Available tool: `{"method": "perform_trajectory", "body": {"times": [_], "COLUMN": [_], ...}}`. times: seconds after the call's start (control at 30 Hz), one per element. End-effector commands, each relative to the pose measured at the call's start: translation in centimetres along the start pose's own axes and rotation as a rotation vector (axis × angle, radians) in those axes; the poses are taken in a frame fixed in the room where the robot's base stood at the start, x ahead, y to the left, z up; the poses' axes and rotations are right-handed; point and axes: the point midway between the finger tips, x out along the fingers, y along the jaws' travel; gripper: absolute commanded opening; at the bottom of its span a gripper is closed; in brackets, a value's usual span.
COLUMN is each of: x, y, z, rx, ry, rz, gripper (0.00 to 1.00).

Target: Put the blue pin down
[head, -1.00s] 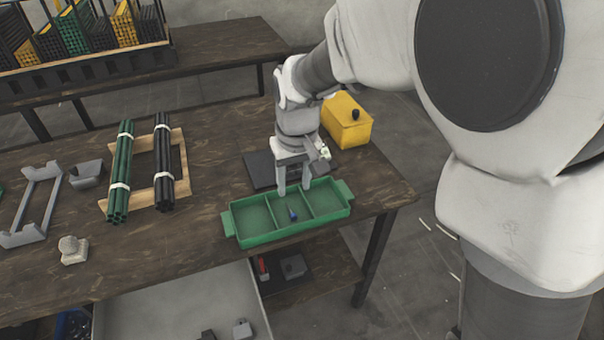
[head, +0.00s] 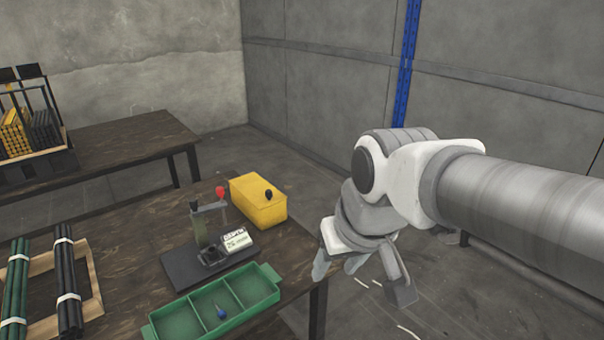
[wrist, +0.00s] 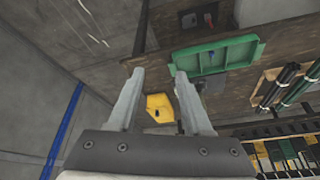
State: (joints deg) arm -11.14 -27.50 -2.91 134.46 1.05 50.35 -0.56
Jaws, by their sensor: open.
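The blue pin (head: 222,313) lies in the middle compartment of the green three-part tray (head: 262,303), near the front of the table. The tray also shows in the wrist view (wrist: 180,58), and the small pin is visible in it there (wrist: 211,56). My gripper (wrist: 155,72) is open with nothing between its fingers. In the head view it is off to the right of the table, apart from the tray, with its fingers partly hidden by the wrist.
Behind the tray stands a small press (head: 200,225) with a red knob and a white label. A yellow box (head: 258,205) with a black knob is beside it. Bundled green rods (head: 15,290) and black rods (head: 68,285) lie at left. Open floor is at right.

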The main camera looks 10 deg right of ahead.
Motion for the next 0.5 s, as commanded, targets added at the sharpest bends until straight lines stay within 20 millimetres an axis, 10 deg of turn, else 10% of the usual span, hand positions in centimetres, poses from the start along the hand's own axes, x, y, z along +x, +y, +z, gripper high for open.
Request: {"method": "perform_trajectory", "body": {"times": [0.5], "x": [-2.5], "y": [3.6], "z": [5.8], "rx": [0.124], "ry": [0.099], "rz": [0.101], "gripper": [0.5]}}
